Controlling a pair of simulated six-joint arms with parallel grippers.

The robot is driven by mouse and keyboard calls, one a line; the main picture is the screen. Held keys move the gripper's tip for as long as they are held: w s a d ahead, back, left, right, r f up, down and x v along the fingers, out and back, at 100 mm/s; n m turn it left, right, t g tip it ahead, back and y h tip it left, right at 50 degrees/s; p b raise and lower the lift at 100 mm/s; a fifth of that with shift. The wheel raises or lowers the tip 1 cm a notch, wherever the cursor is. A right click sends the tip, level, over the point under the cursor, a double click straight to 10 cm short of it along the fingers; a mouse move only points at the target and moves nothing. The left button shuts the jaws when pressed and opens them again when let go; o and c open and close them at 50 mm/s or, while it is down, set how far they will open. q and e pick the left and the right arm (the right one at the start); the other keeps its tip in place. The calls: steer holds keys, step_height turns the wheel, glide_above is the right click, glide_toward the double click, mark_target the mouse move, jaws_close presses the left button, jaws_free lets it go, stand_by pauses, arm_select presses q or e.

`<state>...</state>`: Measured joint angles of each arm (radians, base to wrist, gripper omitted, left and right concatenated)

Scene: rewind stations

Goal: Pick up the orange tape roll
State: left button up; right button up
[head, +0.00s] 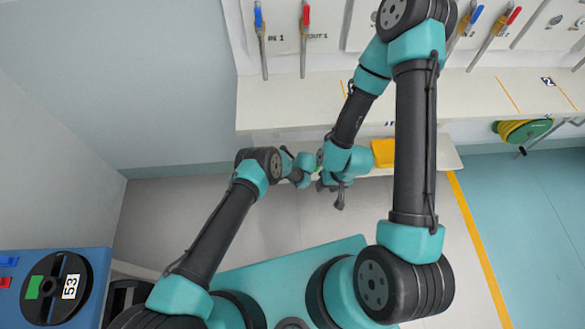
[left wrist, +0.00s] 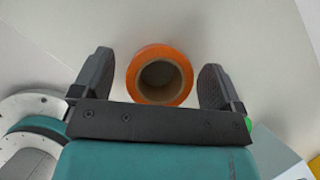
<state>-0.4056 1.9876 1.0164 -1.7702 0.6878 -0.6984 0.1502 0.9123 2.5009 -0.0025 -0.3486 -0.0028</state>
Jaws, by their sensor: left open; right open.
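The orange tape roll (left wrist: 160,51) shows in the left wrist view as a ring with its open core facing the camera. It sits against a pale surface. My left gripper (left wrist: 157,62) is open, with one finger on each side of the roll in the picture and a gap on both sides. I cannot tell how far the roll is from the fingertips. In the head view I cannot make out the roll, and the left fingers are hard to see around my wrists. My right gripper (head: 336,194) is open and points down close by, with nothing seen in it.
A white shelf (head: 285,105) runs along the station wall with blue and red valve handles above it. A green and yellow reel (head: 523,130) is at the right. A black spool (head: 55,287) sits on a blue unit at lower left.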

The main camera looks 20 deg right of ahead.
stand_by(0.3)
arm_select(q)
steer(key=c, duration=1)
steer(key=shift+r, duration=0.15)
steer(key=shift+r, duration=0.55)
step_height(320, 180, up, 2)
steer(key=shift+r, duration=0.1)
steer(key=s+a, duration=0.2)
steer(key=s, duration=0.5)
steer(key=s+a+r, duration=0.1)
steer(key=s+a, duration=0.1)
steer(key=s, duration=0.6)
steer(key=shift+s+a+r, duration=0.2)
steer(key=shift+r, duration=0.05)
